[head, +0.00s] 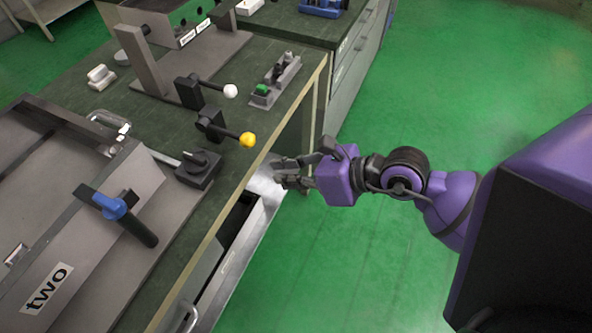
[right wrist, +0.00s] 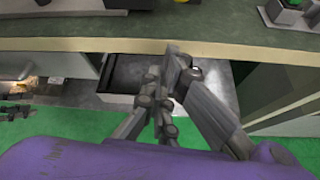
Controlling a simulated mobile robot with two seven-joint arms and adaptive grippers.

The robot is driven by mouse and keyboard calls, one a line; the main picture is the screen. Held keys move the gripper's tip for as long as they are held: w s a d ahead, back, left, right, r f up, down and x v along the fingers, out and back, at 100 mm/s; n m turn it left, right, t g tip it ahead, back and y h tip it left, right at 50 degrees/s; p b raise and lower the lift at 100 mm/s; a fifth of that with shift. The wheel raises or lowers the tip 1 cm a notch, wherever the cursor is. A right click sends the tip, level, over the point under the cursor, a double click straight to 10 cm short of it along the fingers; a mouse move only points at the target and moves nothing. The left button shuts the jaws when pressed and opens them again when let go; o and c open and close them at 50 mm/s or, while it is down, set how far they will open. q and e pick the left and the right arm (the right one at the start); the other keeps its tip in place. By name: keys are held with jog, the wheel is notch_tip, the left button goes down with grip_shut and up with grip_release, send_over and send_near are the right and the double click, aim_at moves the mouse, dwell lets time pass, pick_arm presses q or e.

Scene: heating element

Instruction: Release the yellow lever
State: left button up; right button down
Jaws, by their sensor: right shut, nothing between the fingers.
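The yellow lever (head: 247,139) is a yellow ball on a short black rod, coming from a black block on the dark green bench top near its front edge. My right gripper (head: 277,170) is just off the bench edge, to the right of and slightly below the yellow ball in the head view, apart from it. In the right wrist view its fingers (right wrist: 172,75) are together and empty, over the open drawer area below the bench edge. My left gripper is not in view.
A white-knobbed lever (head: 230,91) stands just behind the yellow one. A black rotary switch (head: 198,167) and a grey box labelled "two" (head: 48,287) are to the left. An open drawer (head: 240,240) sticks out below the bench edge. Green floor (head: 440,70) is free at right.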

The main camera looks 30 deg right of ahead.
jog(key=x, duration=0.5)
jog(key=shift+w+a+r, duration=0.1)
jog(key=shift+w+a, duration=0.1)
jog(key=shift+w, duration=0.1)
jog(key=r, duration=0.1)
jog(key=r+p, duration=0.1)
jog(key=shift+w+d+r, duration=0.15)
jog(key=shift+w+r, duration=0.1)
jog(key=shift+r, duration=0.15)
jog(key=shift+w+r+p, duration=0.1)
jog(key=shift+r+p, duration=0.25)
jog(key=shift+r, duration=0.05)
jog(key=shift+w+r, duration=0.1)
